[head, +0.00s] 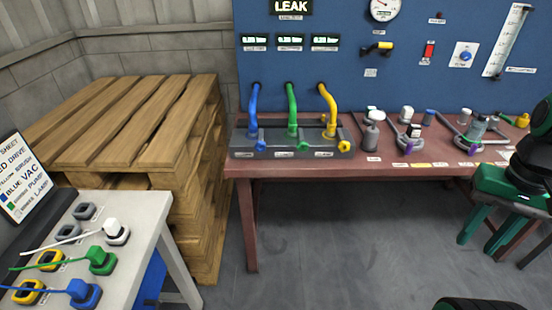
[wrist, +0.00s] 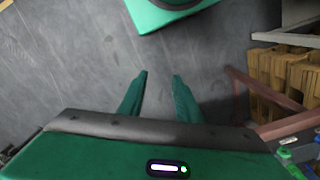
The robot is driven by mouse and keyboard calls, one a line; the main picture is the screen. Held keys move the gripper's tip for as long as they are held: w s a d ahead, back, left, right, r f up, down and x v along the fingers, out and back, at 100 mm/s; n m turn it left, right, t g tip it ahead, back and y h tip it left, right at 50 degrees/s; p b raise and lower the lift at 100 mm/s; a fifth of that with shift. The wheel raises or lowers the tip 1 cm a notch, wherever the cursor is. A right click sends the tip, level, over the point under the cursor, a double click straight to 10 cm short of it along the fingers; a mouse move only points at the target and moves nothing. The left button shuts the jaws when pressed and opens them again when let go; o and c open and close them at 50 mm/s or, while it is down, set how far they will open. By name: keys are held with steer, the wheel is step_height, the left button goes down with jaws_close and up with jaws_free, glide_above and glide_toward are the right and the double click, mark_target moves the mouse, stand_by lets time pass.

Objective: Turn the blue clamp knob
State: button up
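The blue clamp knob (head: 260,145) is small and sits on the front of a dark grey clamp block (head: 290,153) on the red bench, at the foot of a bent blue hose (head: 254,112). A green knob (head: 303,145) and a yellow knob (head: 344,146) sit to its right, under green and yellow hoses. My gripper (wrist: 158,78) shows in the wrist view with its two green fingers apart and nothing between them, above grey floor. It is away from the blue knob, which I cannot make out in the wrist view.
The red bench (head: 400,178) carries several fittings right of the block. A blue panel (head: 345,75) with gauges stands behind. A wooden pallet stack (head: 125,120) stands left, and a pale table (head: 130,235) with plugs at front left. Floor (head: 330,250) before the bench is clear.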

steer(key=shift+s+d, duration=0.2)
steer(key=shift+s, duration=0.1)
